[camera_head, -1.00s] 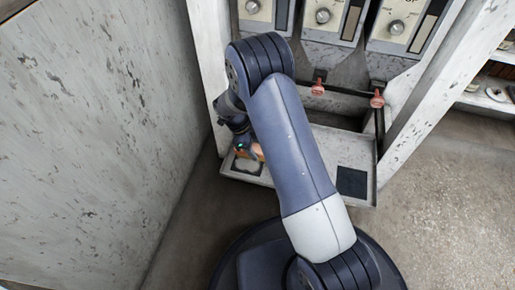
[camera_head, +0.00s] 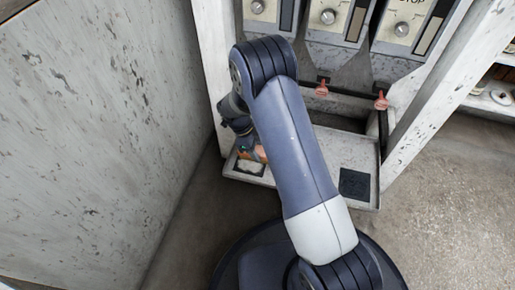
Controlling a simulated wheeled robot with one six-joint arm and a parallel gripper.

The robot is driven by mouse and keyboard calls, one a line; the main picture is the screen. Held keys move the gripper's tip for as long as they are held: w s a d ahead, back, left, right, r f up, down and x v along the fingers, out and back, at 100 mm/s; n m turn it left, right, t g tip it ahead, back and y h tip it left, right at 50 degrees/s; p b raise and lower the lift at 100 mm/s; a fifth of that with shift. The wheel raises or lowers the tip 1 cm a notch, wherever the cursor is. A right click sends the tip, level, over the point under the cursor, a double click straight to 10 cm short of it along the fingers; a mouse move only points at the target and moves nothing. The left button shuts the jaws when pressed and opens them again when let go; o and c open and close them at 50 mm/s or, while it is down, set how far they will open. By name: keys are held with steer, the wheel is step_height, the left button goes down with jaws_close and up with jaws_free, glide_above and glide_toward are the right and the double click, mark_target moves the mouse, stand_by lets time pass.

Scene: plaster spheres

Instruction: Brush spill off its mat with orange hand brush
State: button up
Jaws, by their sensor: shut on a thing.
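The orange hand brush (camera_head: 260,153) shows as a small orange piece beside my gripper (camera_head: 248,146), low at the left end of a pale tray-like ledge. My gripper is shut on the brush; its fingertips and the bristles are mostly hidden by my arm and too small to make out. Just below the brush lies a dark mat (camera_head: 238,174) with a whitish spill (camera_head: 250,167) covering most of it. The brush is at the spill's upper edge; I cannot tell whether it touches it.
A second, bare dark mat (camera_head: 354,184) lies at the ledge's right end. Dispensers with knobs (camera_head: 328,17) and red levers (camera_head: 322,90) stand above the ledge (camera_head: 362,152). A scuffed wall (camera_head: 90,130) bounds the left. Open floor (camera_head: 450,190) lies to the right.

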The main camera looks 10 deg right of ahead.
steer(key=shift+f, duration=0.35)
steer(key=shift+w+a, duration=0.2)
steer(key=shift+a, duration=0.35)
steer(key=shift+w+a, duration=0.2)
steer(key=shift+a, duration=0.3)
steer(key=shift+d, duration=0.1)
steer(key=shift+s+d, duration=0.25)
steer(key=shift+d, duration=0.4)
steer(key=shift+s+d, duration=0.3)
steer(key=shift+d, duration=0.4)
steer(key=shift+s+d, duration=0.25)
steer(key=shift+d, duration=0.4)
steer(key=shift+a, duration=0.15)
